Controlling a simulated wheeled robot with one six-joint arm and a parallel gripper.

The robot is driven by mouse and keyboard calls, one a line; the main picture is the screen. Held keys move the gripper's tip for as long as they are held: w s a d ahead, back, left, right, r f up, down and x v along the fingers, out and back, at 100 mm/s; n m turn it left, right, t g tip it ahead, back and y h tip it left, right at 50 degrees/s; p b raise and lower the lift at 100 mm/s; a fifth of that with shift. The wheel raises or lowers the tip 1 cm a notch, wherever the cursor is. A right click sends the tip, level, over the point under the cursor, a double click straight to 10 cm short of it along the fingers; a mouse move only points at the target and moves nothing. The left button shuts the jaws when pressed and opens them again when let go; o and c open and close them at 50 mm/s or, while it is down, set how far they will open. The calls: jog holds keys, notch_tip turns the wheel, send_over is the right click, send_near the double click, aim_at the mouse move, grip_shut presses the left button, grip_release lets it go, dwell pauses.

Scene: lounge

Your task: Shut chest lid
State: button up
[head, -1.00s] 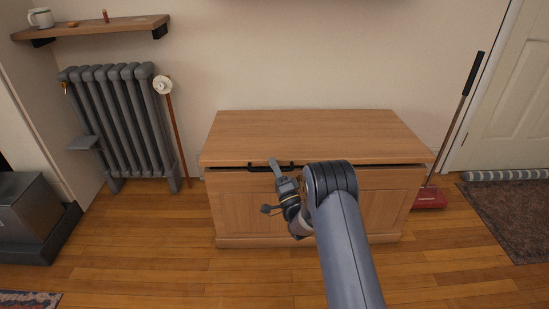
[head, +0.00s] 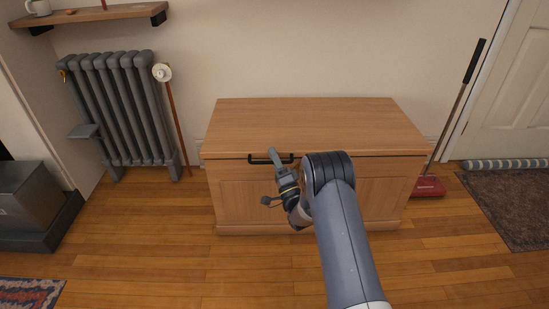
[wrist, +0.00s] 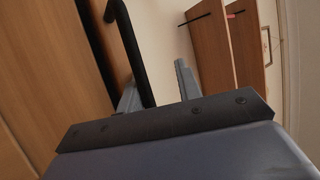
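The wooden chest (head: 240,200) stands against the wall. Its lid (head: 315,122) lies flat on the body, with no dark gap visible along the front edge in the head view. A black bar handle (head: 257,159) is on the front, just below the lid edge; it also shows in the wrist view (wrist: 127,48). My gripper (head: 277,160) is at the handle's right part. In the wrist view its fingers (wrist: 160,88) are spread, with the bar seen between them near the left finger. My arm hides part of the chest's front; whether a finger touches the bar is unclear.
A grey radiator (head: 120,110) stands left of the chest, with a wooden shelf (head: 95,14) above. A red floor sweeper (head: 428,187) leans at the right, near a door (head: 512,90) and a dark rug (head: 510,205). The wood floor in front is clear.

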jog(key=f, duration=0.2)
jog(key=shift+s+a+f+g, duration=0.15)
jog(key=shift+s+f+g, duration=0.1)
jog(key=shift+f+g, duration=0.15)
jog(key=o, duration=0.5)
jog(key=v, duration=0.2)
jog(key=p+v, duration=0.1)
jog(key=v, duration=0.1)
jog(key=p+v, duration=0.1)
jog(key=v, duration=0.1)
jog(key=shift+s+r, duration=0.1)
jog(key=shift+r, duration=0.25)
jog(key=shift+s+d+f+t+h+p, duration=0.15)
jog(key=shift+s+d+f+t+p, duration=0.05)
jog(key=shift+s+d, duration=0.35)
jog(key=shift+s+d+f+t+h+p, duration=0.15)
jog(key=shift+s+d+t+p, duration=0.05)
jog(key=shift+s+d, duration=0.3)
jog(key=c, duration=0.5)
jog(key=shift+s+d+f, duration=0.1)
jog(key=shift+s, duration=0.35)
jog(key=shift+w, duration=0.15)
